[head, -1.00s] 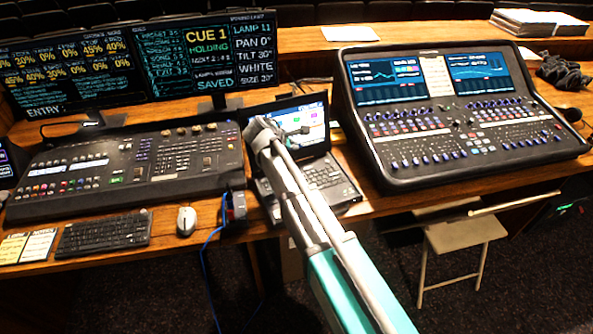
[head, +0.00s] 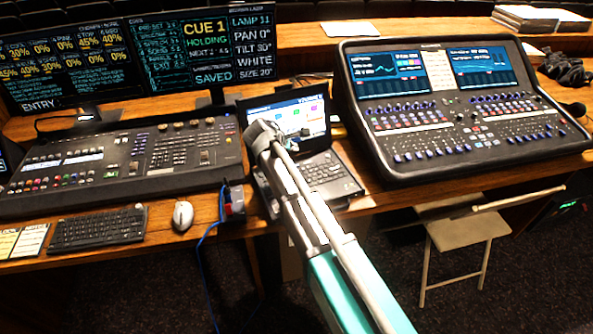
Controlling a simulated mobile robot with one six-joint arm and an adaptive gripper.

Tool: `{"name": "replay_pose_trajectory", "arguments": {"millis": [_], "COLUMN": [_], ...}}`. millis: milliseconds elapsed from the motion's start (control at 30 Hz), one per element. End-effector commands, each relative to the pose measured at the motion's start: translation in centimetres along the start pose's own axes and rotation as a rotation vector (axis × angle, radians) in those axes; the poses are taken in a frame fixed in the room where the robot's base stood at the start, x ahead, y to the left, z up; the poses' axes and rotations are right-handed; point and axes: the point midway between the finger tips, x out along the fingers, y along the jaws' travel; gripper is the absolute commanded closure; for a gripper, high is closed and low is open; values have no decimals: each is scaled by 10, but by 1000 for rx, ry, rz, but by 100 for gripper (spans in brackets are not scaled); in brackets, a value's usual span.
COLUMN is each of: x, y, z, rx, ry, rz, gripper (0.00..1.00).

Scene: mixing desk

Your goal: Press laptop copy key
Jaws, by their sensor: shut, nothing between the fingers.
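The laptop (head: 330,178) stands open on the desk between the two consoles. Its screen (head: 301,112) is lit with coloured blocks, and the right part of its keyboard shows. The left part of the keyboard is hidden behind my arm. I cannot make out the copy key; the keys are too small to read. My gripper (head: 262,130) is at the far end of my arm, over the left side of the laptop and in front of the screen's lower left. It is shut and empty. I cannot tell whether it touches the laptop.
A lighting console (head: 120,165) lies left of the laptop and a mixing console (head: 455,115) stands right of it. Two monitors (head: 190,55) rise behind. A keyboard (head: 98,229), a mouse (head: 183,216) and a blue cable (head: 205,250) are at the front left. A folding chair (head: 465,232) stands at the front right.

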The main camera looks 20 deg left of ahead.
Motion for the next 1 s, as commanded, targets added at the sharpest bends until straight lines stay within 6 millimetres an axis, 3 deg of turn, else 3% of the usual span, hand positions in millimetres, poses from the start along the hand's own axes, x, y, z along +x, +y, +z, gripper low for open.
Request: {"name": "replay_pose_trajectory", "arguments": {"millis": [500, 1000], "x": [31, 35], "y": [-22, -26], "z": [-23, -26], "rx": [0, 0], "ry": [0, 0], "rz": [0, 0], "gripper": [100, 100]}}
